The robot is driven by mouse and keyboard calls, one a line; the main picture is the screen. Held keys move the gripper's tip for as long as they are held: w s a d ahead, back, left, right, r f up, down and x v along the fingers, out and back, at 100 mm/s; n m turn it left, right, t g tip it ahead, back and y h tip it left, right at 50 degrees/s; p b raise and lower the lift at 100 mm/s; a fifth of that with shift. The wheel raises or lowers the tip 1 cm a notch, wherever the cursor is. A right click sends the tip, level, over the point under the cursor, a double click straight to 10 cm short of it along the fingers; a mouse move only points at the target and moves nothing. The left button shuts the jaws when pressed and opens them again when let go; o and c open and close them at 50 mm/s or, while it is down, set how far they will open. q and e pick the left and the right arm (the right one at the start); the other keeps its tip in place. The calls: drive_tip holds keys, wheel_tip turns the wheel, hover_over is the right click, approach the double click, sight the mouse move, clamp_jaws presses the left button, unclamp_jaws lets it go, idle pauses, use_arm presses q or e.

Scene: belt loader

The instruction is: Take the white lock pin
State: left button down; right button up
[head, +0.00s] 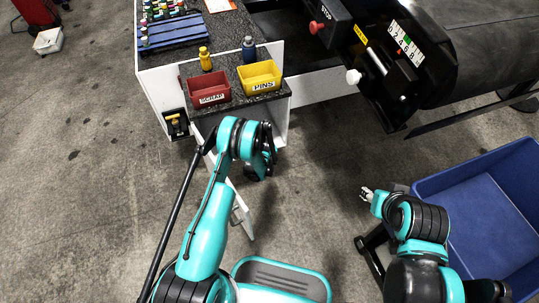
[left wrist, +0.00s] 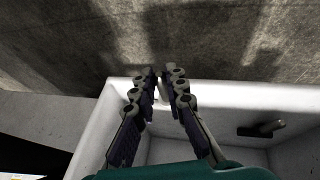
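A white knob (head: 354,76) sticks out of the black machine at upper right in the head view. It may be the lock pin, but I cannot be sure. My left gripper (head: 262,166) is below the front of the workbench, far from that knob. In the left wrist view its two fingers (left wrist: 158,76) stand a little apart over the rim of a white open compartment (left wrist: 210,93), with nothing visible held. A small dark piece with a pale end (left wrist: 262,130) shows inside the compartment; I cannot tell what it is. My right gripper (head: 367,194) is left of the blue bin, its fingers too small to read.
The workbench (head: 225,52) carries a red SCRAP bin (head: 209,92), a yellow PINS bin (head: 259,76), a yellow bottle (head: 206,60), a blue bottle (head: 249,50) and a blue rack (head: 172,34). A large blue bin (head: 490,215) stands at right.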

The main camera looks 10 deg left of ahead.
use_arm(q)
drive_tip(key=c, duration=1.5)
unclamp_jaws()
drive_tip(key=shift+o, duration=0.2)
drive_tip(key=v, duration=1.2)
